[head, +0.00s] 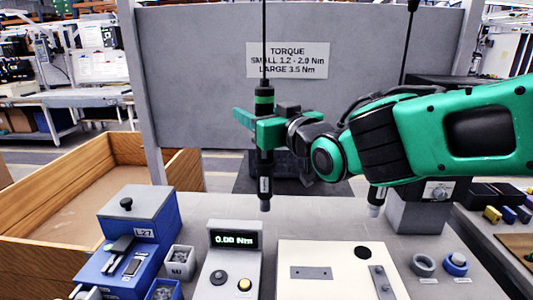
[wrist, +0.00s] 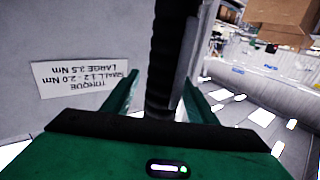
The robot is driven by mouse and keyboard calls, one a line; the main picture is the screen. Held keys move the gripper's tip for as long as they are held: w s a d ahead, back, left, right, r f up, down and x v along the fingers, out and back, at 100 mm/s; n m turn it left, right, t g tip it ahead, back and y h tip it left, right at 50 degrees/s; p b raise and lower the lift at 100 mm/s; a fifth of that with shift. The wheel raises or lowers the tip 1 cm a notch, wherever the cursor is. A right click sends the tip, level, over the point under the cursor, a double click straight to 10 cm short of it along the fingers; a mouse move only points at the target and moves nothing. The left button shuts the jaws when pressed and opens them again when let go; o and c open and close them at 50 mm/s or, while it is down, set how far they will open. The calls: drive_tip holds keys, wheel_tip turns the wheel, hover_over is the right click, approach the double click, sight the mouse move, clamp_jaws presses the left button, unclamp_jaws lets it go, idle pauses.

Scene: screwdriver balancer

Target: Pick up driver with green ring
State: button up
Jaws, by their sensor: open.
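The driver with the green ring (head: 264,99) hangs upright from a cable, left of centre in the head view. Its body is dark and its pale tip points down above the bench. My gripper (head: 254,124) is at the driver's middle, below the green ring, with its green fingers open. In the wrist view the driver's dark ribbed shaft (wrist: 170,55) stands between the two fingers of my gripper (wrist: 160,84). The fingers hide part of the driver in the head view. I cannot tell whether either finger touches it.
A second driver (head: 376,200) hangs at the right, mostly hidden behind my arm. A grey panel with a torque sign (head: 288,60) stands behind. Below are a torque display (head: 235,241), a white plate (head: 300,257), blue feeder (head: 150,225) and a wooden crate (head: 50,219).

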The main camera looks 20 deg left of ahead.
drive_tip(key=shift+w+a, duration=0.15)
drive_tip(key=c, duration=1.2)
drive_tip(key=shift+r, duration=0.1)
clamp_jaws()
